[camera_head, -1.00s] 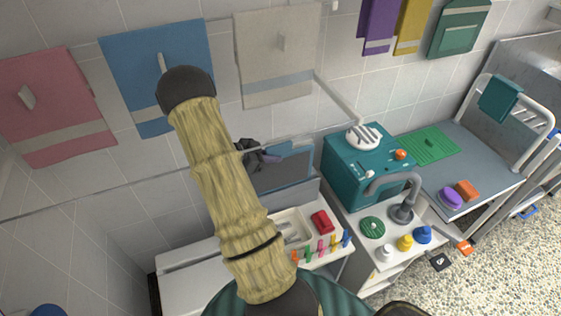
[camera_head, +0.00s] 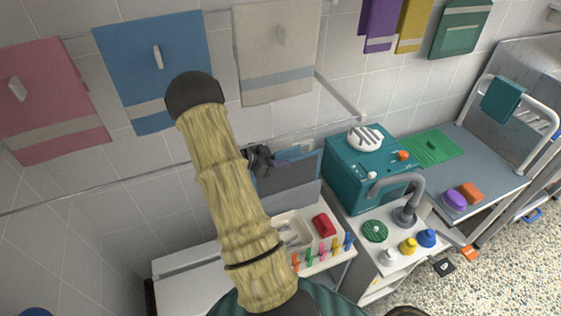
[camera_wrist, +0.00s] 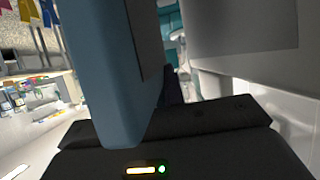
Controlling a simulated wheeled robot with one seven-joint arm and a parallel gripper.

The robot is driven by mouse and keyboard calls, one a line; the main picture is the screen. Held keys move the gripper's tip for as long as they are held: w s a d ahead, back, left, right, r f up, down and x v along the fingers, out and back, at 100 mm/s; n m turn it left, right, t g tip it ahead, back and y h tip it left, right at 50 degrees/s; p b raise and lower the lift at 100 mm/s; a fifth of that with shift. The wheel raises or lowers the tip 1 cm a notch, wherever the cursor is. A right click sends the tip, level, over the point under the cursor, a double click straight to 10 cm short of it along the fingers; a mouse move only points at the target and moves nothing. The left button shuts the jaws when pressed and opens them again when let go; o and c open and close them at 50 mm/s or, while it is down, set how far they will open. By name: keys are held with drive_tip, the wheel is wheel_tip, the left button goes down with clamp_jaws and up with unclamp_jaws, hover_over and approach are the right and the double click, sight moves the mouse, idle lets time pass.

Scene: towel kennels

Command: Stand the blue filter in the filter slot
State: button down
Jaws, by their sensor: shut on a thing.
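My gripper (camera_head: 276,163) is shut on the blue filter, a flat panel with a blue frame (camera_head: 310,162) and a grey face. The gripper holds it by its upper left part, in front of the tiled wall and above the white bench. In the wrist view the blue filter (camera_wrist: 108,72) rises between the dark jaws, very close to the camera. I cannot make out the filter slot, nor whether the filter's lower edge touches anything.
A teal box (camera_head: 345,172) with a white vented part on top stands right of the filter. Below are a white tray (camera_head: 294,232), a red block (camera_head: 324,225) and several coloured pegs. A grey tap (camera_head: 405,205) stands further right. Towels hang on the wall behind.

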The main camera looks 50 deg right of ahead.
drive_tip(key=c, duration=1.5)
unclamp_jaws()
drive_tip(key=shift+f+b, duration=0.25)
drive_tip(key=shift+b, duration=0.35)
drive_tip(key=b+v, duration=0.2)
drive_tip(key=v, duration=1.5)
drive_tip(key=shift+a+r, duration=0.2)
drive_tip(key=shift+w, duration=0.1)
